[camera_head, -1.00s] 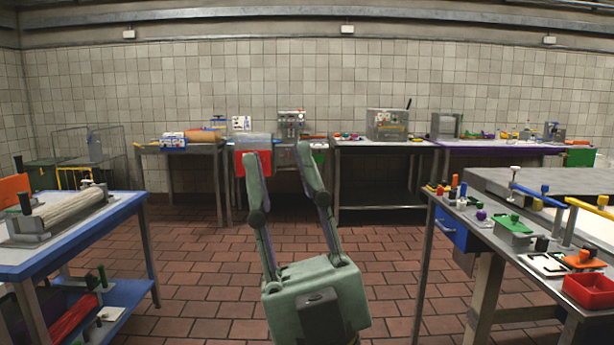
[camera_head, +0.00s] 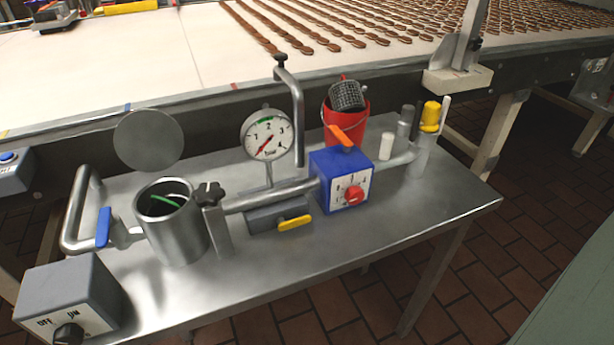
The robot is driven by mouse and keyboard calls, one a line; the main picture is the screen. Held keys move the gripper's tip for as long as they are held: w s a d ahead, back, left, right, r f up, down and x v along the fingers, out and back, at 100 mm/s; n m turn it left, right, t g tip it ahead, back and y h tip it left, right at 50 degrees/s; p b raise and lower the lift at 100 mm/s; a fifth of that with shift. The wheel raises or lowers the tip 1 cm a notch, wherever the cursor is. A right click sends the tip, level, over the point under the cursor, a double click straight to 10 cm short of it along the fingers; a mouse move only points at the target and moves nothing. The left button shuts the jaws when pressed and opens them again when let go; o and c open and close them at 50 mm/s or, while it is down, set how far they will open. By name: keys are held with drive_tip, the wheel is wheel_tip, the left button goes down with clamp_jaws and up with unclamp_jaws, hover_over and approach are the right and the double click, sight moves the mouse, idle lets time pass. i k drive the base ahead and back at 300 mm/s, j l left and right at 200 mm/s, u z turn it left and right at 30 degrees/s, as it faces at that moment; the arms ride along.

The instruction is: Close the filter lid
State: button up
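The filter is a round metal canister (camera_head: 182,238) at the left part of a steel table. Its top is open, and something green shows inside. A round grey disc, which looks like the filter lid (camera_head: 148,140), stands raised above and behind the canister mouth, facing me. A black star knob (camera_head: 209,194) sits on a post at the canister's right side. My gripper's fingers are not in view. A green surface at the lower right corner looks like part of my own body.
The steel table (camera_head: 400,215) also carries a pressure gauge (camera_head: 267,136), a blue box with a red knob (camera_head: 341,180), a red bucket (camera_head: 346,128), a grey switch box (camera_head: 68,298) and bent pipes. A conveyor (camera_head: 170,60) with biscuits runs behind. The table's front right is bare.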

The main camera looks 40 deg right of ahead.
sight(146, 140)
drive_tip(key=k+l+z, duration=0.1)
drive_tip(key=l+z, duration=0.15)
drive_tip(key=z, duration=0.15)
drive_tip(key=i+j, duration=0.1)
drive_tip(key=j, duration=0.95)
drive_tip(key=i+j+z, duration=0.1)
drive_tip(key=j, duration=0.95)
drive_tip(key=i+j, duration=0.1)
drive_tip(key=j, duration=0.9)
drive_tip(key=i+z, duration=0.05)
